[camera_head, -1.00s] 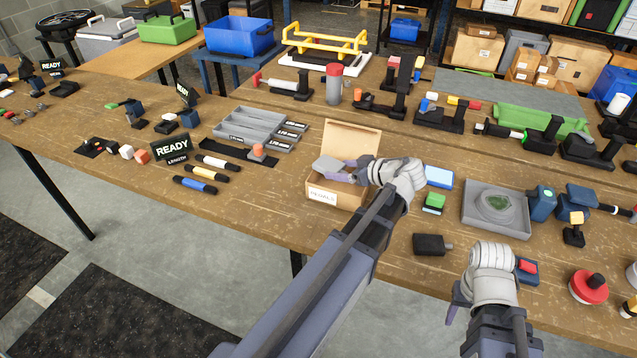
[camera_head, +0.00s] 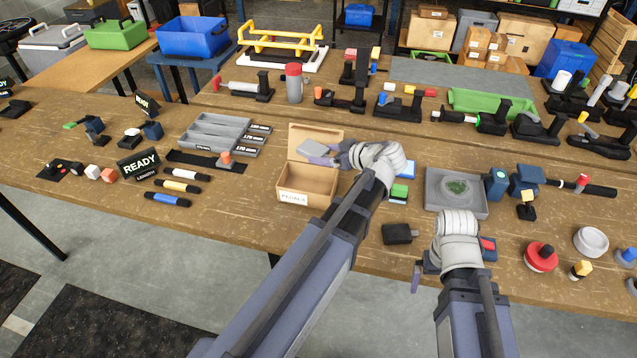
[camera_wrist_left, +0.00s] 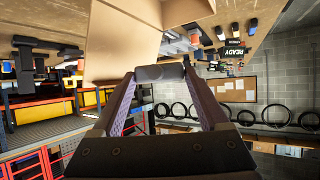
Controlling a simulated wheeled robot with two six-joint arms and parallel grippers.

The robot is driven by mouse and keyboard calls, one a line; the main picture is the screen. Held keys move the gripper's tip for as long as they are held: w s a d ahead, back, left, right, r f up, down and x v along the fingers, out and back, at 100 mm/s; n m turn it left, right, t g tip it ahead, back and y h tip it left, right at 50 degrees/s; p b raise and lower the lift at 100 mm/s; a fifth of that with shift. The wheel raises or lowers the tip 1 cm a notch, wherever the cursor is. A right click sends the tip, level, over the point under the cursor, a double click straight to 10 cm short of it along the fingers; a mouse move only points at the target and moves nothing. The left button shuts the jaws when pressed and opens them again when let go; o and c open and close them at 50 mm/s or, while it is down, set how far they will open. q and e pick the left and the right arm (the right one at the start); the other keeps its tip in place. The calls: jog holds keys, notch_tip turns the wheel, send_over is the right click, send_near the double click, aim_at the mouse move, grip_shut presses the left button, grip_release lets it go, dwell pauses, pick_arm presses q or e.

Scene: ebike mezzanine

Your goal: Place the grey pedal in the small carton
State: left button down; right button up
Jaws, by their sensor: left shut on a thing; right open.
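The small carton (camera_head: 306,196), an open cardboard box labelled PEDALS with its lid raised at the back, stands on the workbench. The grey pedal (camera_head: 311,147) is in front of the raised lid, above the carton's opening. My left gripper (camera_head: 327,156) is shut on the pedal from the right side. In the left wrist view a dark grey bar of the pedal (camera_wrist_left: 160,73) lies between the fingertips. My right gripper (camera_head: 416,277) is open and empty, low in front of the bench edge. The carton's inside is partly visible, with no other pedal seen there.
A grey tray (camera_head: 434,206) with a green piece stands to the right. Green and blue blocks (camera_head: 399,192) and a black block (camera_head: 398,234) lie near my left arm. Grey bins (camera_head: 215,133) and marker-like tools (camera_head: 168,199) are left of the carton.

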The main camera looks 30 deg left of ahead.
pick_arm(q)
notch_tip(320, 180, down, 5)
jog(key=b, duration=0.4)
jog(key=shift+f, duration=0.1)
jog(key=shift+f+b, duration=0.15)
jog(key=shift+b, duration=0.15)
notch_tip(320, 180, down, 3)
jog(key=b, duration=0.3)
jog(key=shift+f, duration=0.2)
jog(key=shift+f+b, duration=0.65)
jog(key=shift+b, duration=0.25)
